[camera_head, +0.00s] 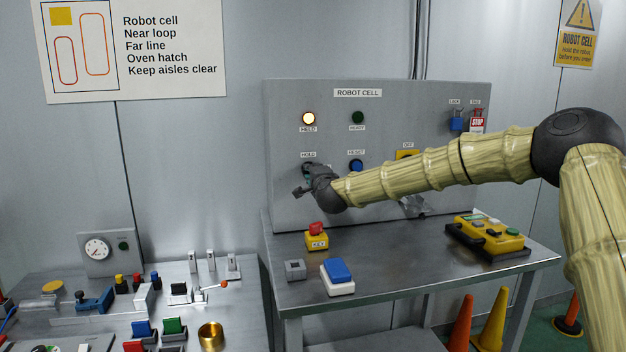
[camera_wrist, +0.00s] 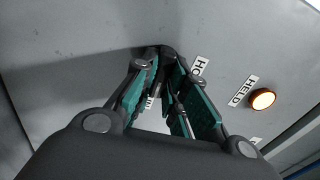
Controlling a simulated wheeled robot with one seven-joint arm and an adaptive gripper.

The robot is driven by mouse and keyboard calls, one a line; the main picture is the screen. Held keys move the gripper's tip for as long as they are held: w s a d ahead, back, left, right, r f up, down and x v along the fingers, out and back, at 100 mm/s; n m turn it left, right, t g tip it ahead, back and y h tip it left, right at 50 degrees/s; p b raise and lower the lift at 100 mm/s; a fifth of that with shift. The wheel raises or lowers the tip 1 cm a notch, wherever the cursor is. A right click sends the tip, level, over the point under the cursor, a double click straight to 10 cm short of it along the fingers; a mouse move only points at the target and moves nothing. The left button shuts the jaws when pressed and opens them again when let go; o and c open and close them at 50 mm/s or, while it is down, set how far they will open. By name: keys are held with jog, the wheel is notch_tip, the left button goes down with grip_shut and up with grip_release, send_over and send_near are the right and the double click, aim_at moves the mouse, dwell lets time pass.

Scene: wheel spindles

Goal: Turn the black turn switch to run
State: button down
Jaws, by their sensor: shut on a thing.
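The grey robot cell panel (camera_head: 300,210) stands upright on a metal table. The black turn switch (camera_wrist: 167,49) is on the panel under a HOLD label (camera_head: 308,154), partly hidden by my fingers. My gripper (camera_head: 307,172) is at the panel, shut on the switch. In the wrist view my gripper (camera_wrist: 168,60) has its green-padded fingers on either side of the switch. Which way the switch points cannot be told. The HELD lamp (camera_head: 308,118) is lit. The green READY lamp (camera_head: 358,118) looks dark.
A blue RESET button (camera_head: 356,165) is just right of my gripper. My arm passes in front of a yellow OFF switch plate (camera_head: 407,155).

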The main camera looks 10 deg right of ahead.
jog(key=shift+d+f+m, duration=0.1)
jog(key=shift+f+m, duration=0.05)
jog(key=shift+m, duration=0.15)
dwell(0.4)
jog(key=c, duration=1.4)
grip_release()
jog(key=shift+c, duration=0.2)
jog(key=shift+s, duration=0.15)
jog(key=s, duration=1.1)
jog(key=shift+s+d, duration=0.2)
jog(key=shift+s, duration=0.15)
